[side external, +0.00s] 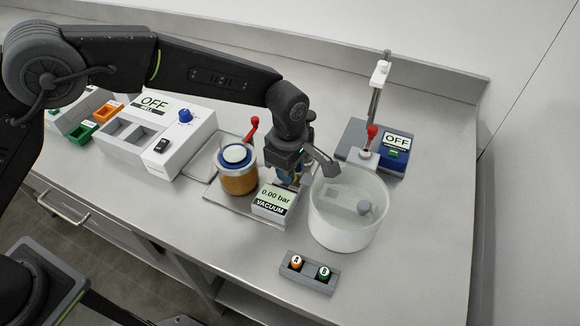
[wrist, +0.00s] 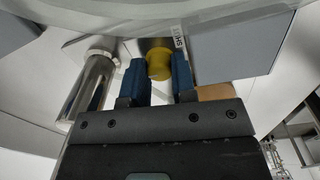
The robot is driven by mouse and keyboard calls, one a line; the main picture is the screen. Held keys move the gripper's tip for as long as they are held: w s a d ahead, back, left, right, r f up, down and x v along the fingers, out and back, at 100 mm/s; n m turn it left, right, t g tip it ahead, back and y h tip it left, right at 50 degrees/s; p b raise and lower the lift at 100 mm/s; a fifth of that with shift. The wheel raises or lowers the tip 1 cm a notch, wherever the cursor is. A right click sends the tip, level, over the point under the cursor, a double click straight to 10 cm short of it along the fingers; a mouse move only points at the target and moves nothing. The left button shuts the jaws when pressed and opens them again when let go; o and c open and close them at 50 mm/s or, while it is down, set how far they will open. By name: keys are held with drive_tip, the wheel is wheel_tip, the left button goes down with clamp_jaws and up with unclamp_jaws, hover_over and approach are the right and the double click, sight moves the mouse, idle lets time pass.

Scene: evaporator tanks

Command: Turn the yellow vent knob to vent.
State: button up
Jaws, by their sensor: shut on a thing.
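The yellow vent knob (wrist: 159,64) shows in the wrist view between the two blue fingertips of my gripper (wrist: 156,82). My gripper is shut on the knob, with one finger on each side. A label beside the knob is partly readable, but the knob's setting cannot be told. In the side external view my gripper (side external: 292,178) points down behind the vacuum display (side external: 274,199), which reads 0.00 bar. The knob is hidden there behind the display and my gripper.
A clear round bath (side external: 347,228) stands close on the right of my gripper. A jar with amber liquid (side external: 239,182) stands on the left. A blue unit reading OFF (side external: 394,153) is behind the bath. A holder with two vials (side external: 310,273) lies in front. The counter at front right is clear.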

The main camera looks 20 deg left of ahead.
idle(0.3)
drive_tip(key=o, duration=0.9)
drive_tip(key=shift+s+r, duration=0.15)
drive_tip(key=shift+r, duration=3.35)
drive_tip(key=shift+s+r, duration=0.1)
drive_tip(key=shift+r, duration=3.35)
